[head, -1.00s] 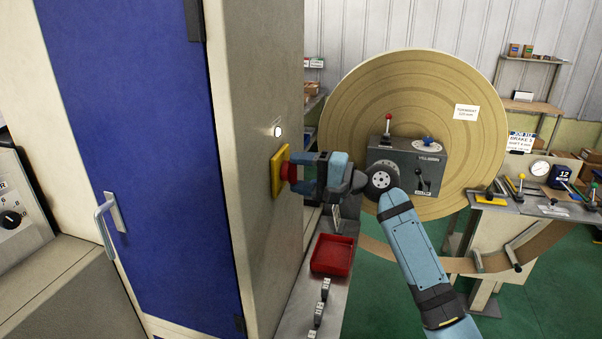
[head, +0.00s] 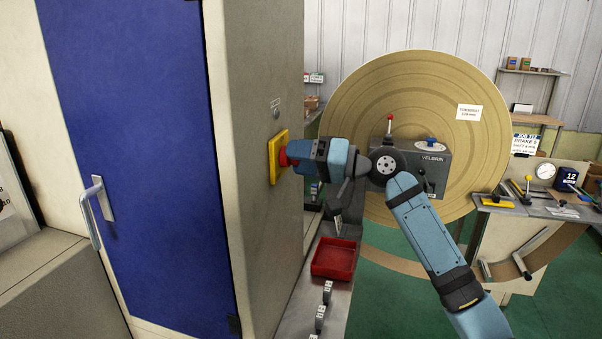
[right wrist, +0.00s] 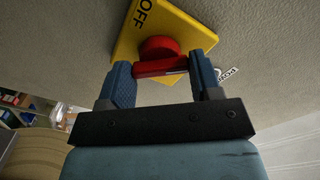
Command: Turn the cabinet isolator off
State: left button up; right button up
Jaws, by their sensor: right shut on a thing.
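The cabinet isolator is a red rotary knob (head: 284,157) on a yellow plate (head: 273,163) on the cabinet's beige side wall. In the right wrist view the red knob (right wrist: 160,58) has a bar handle, and the yellow plate (right wrist: 190,30) shows the word OFF near its upper left. My right gripper (head: 292,155) is shut on the knob's handle, with one finger on each side of it in the right wrist view (right wrist: 162,78). The small lamp above the plate looks unlit. My left gripper is not in view.
The cabinet has a blue door (head: 140,150) with a grey handle (head: 97,205). A red tray (head: 335,259) sits on a narrow ledge below my right gripper. A large tan disc (head: 440,90) and a grey control box stand behind my right arm.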

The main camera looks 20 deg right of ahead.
pick_arm(q)
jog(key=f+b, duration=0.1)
jog(key=b, duration=0.1)
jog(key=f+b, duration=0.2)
jog(key=b, duration=0.1)
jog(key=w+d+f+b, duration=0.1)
jog(key=b, duration=0.1)
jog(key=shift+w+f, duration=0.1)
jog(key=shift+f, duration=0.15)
pick_arm(e)
jog(key=n, duration=0.9)
pick_arm(q)
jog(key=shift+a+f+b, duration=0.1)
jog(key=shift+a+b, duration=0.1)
jog(key=shift+b, duration=0.15)
pick_arm(e)
jog(key=shift+n, duration=0.4)
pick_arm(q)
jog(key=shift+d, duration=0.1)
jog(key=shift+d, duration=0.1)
pick_arm(e)
jog(key=o, duration=0.9)
